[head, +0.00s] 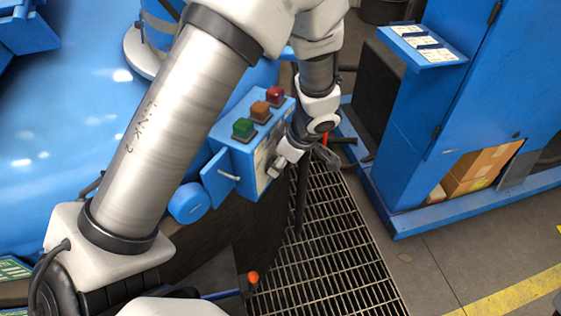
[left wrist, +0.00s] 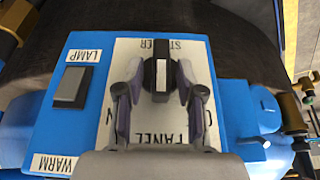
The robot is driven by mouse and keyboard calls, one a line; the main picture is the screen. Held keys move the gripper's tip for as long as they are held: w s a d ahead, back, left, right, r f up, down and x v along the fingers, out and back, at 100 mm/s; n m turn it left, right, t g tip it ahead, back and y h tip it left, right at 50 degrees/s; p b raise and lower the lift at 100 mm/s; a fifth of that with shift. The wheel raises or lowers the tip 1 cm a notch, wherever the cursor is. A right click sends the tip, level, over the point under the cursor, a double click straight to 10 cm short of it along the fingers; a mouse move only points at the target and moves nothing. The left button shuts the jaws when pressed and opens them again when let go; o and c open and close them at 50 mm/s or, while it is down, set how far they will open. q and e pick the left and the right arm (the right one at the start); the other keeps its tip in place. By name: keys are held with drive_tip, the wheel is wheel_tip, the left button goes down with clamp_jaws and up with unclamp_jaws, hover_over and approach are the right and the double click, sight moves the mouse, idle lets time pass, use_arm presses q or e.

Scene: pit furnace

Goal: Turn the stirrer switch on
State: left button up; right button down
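The stirrer switch (left wrist: 161,76) is a black rotary knob with a white line, on a pale plate of the blue control panel (left wrist: 90,120). Its label, partly covered, is upside down in the left wrist view. The white line runs up and down there. My left gripper (left wrist: 161,82) is open, with one finger on each side of the knob; I cannot tell whether they touch it. In the head view the left gripper (head: 273,170) is at the front face of the panel box (head: 240,152), and the knob is not clearly visible. My right gripper is not in view.
Green (head: 243,128), orange (head: 260,111) and red (head: 274,95) buttons sit on top of the box. A rocker switch (left wrist: 73,87) labelled LAMP is beside the stirrer plate. A floor grating (head: 330,250) lies below. A blue cabinet (head: 460,120) stands at right.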

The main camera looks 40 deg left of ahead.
use_arm(q)
clamp_jaws()
drive_tip(key=shift+a, duration=0.1)
drive_tip(key=p, duration=0.1)
drive_tip(key=g+p, duration=0.1)
drive_tip(key=shift+w+r+g+p, duration=0.2)
drive_tip(key=shift+r+g+p, duration=0.1)
drive_tip(key=shift+p, duration=0.1)
drive_tip(key=shift+w+a+f+m+g+p, duration=0.1)
drive_tip(key=shift+w+f+m+g+p, duration=0.15)
drive_tip(key=shift+g, duration=0.9)
drive_tip(key=shift+w+f+m+g, duration=0.2)
drive_tip(key=shift+m+g, duration=0.15)
drive_tip(key=shift+g, duration=0.75)
drive_tip(key=shift+w+a+f+m+g+p, duration=0.1)
drive_tip(key=shift+w+f+m+g+p, duration=0.15)
drive_tip(key=shift+g, duration=0.9)
drive_tip(key=shift+s, duration=0.1)
